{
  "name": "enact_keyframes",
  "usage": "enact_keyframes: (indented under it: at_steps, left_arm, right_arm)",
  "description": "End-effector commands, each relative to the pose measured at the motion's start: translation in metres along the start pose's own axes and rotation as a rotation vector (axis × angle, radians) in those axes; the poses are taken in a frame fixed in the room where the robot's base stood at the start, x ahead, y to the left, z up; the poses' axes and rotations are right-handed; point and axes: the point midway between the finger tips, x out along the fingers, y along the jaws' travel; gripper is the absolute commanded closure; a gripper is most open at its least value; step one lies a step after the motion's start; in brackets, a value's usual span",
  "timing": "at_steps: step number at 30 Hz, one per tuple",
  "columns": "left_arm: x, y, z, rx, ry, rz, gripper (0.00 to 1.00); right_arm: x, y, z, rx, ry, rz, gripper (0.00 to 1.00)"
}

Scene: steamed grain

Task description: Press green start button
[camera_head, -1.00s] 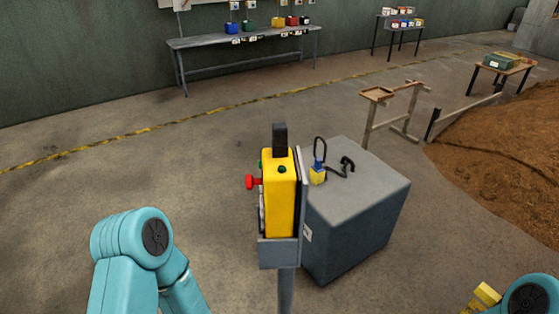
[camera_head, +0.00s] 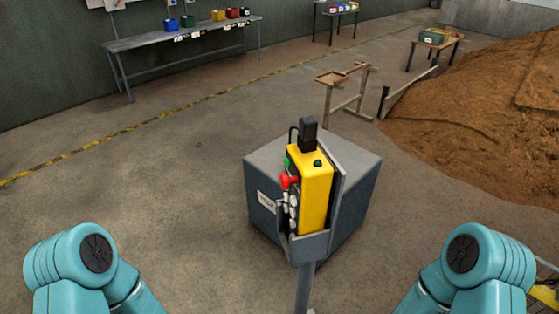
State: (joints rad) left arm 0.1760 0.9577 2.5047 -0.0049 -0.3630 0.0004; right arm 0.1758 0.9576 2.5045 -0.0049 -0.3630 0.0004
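A yellow control box (camera_head: 317,193) stands in a grey holder on a post in front of me, seen from its edge. A green button (camera_head: 287,162) shows at the upper left of its face, above a red knob (camera_head: 289,181). Another small dark green button (camera_head: 318,163) sits on its top. Several pale buttons run down the left-facing side. My left and right arms show only as teal links at the bottom left and bottom right, apart from the box. Neither gripper is in view.
A grey cabinet (camera_head: 262,192) stands right behind the post. A wooden stand (camera_head: 345,80) and a brown soil heap (camera_head: 470,120) lie beyond it at the right. A workbench (camera_head: 185,35) with coloured boxes stands along the wall. The floor to the left is clear.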

Motion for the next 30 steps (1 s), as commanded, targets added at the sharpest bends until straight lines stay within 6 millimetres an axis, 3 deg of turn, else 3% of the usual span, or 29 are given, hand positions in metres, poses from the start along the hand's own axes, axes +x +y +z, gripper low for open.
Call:
enact_keyframes:
  at_steps: [1, 6, 8, 30]
  left_arm:
    - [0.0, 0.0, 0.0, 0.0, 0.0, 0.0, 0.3]
    - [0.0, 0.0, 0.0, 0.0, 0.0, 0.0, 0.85]
    - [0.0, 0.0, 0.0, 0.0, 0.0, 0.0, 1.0]
    - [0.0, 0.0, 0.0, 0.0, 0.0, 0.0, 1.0]
  right_arm:
    - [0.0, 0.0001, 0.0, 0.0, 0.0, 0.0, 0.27]
    - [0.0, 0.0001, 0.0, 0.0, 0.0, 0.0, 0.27]
    - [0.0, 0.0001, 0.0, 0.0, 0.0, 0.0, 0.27]
    - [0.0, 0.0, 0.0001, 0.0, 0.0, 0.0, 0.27]
